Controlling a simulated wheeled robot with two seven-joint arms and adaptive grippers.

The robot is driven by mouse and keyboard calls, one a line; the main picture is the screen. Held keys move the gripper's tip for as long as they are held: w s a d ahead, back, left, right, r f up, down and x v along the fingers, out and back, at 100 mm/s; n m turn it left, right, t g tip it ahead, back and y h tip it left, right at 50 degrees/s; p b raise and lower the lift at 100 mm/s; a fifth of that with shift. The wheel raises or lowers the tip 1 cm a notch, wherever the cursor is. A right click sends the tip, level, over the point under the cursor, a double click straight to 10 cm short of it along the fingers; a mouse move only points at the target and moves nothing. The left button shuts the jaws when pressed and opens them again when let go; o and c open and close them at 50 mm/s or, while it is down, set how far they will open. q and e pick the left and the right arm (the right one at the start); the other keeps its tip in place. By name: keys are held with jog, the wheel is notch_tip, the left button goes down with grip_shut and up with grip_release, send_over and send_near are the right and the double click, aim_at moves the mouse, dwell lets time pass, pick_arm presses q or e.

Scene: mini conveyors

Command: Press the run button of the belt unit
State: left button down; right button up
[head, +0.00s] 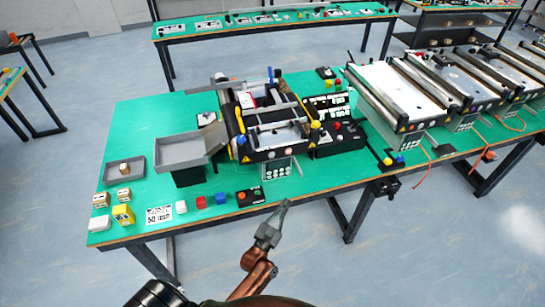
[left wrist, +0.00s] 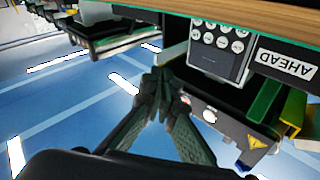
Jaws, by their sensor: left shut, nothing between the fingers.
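The belt unit (head: 272,150) stands on the green table, with black side frames and a yellow bumper. A panel with several round pale buttons (head: 277,169) is on its front; what looks like the same panel shows in the left wrist view (left wrist: 220,42). I cannot tell which button is run. A small black box with coloured buttons (head: 250,197) sits at the table's front edge. My left gripper (head: 285,204) is shut and empty, just off the front edge and below the panel. Its closed fingers also show in the left wrist view (left wrist: 158,78), apart from the panel. My right gripper is not in view.
A grey tray (head: 181,150) stands left of the unit. Small blocks and boxes lie along the front left, among them a red block (head: 201,202). A black control box (head: 338,141) is to the right, with more conveyors (head: 395,92) beyond. The floor in front is clear.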

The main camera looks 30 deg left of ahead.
aim_at(272, 154)
pick_arm(q)
notch_tip(272, 154, up, 15)
jog(key=a+n+t+y, duration=0.1)
jog(key=a+t+y, duration=0.1)
jog(key=t+y, duration=0.1)
jog(key=shift+s+n, duration=0.25)
jog(key=shift+n, duration=0.15)
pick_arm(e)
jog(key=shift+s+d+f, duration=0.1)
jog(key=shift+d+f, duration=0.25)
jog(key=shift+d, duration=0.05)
pick_arm(q)
jog(key=shift+a+b, duration=0.15)
jog(key=shift+b, duration=0.15)
jog(key=w+a+b, duration=0.3)
jog(key=w+a, duration=0.2)
jog(key=a, duration=0.1)
jog(key=shift+w+a, duration=0.3)
jog(key=shift+w, duration=0.05)
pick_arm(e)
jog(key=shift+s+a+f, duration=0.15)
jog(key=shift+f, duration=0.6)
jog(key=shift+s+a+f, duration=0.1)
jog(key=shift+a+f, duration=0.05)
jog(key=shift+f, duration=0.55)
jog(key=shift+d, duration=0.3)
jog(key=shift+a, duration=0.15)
